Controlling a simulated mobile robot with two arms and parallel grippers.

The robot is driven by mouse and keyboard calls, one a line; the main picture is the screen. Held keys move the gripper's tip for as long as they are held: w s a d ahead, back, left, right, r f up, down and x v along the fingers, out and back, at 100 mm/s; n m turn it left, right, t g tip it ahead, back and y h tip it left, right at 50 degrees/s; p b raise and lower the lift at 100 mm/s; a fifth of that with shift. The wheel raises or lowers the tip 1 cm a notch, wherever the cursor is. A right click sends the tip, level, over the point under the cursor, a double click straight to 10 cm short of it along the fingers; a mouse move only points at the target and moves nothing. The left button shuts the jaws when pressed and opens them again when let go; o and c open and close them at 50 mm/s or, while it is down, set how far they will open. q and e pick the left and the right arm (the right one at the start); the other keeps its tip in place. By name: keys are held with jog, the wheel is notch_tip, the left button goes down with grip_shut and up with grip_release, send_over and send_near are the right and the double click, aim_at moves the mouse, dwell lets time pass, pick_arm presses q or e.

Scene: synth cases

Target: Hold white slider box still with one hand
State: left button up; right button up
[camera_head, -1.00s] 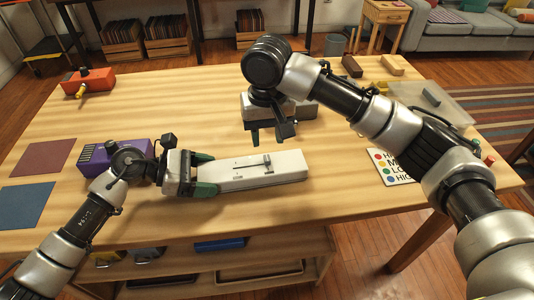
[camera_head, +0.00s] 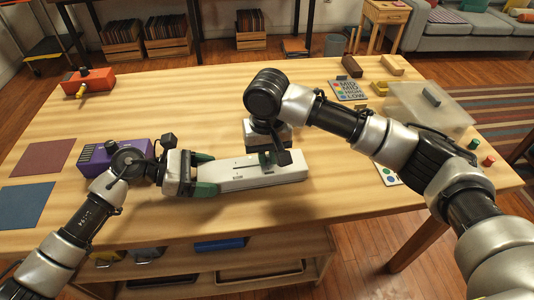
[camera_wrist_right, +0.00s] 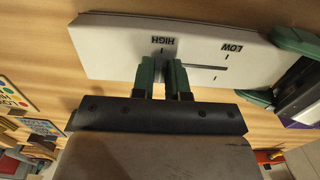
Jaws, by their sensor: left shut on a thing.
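The white slider box (camera_head: 250,172) lies on the table in front of me, with a thin slot on its top. It also shows in the right wrist view (camera_wrist_right: 110,45), with HIGH and LOW printed beside the slot. My left gripper (camera_head: 205,172) is shut on the box's left end, one green finger on each long side. My right gripper (camera_head: 268,160) is over the right part of the box, fingers pointing down.
A purple box (camera_head: 112,154) stands behind my left wrist. An orange device (camera_head: 88,82) is at the back left. A clear bin (camera_head: 425,108), a label card (camera_head: 350,90) and small blocks (camera_head: 393,65) are at the right. The table front is clear.

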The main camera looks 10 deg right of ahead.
aim_at(235, 168)
grip_shut()
jog(key=a, duration=0.7)
jog(key=shift+s+a, duration=0.2)
jog(key=shift+a, duration=0.1)
jog(key=o, duration=0.7)
grip_release()
jog(key=shift+o, duration=0.2)
jog(key=shift+d, duration=0.1)
notch_tip(235, 168, up, 12)
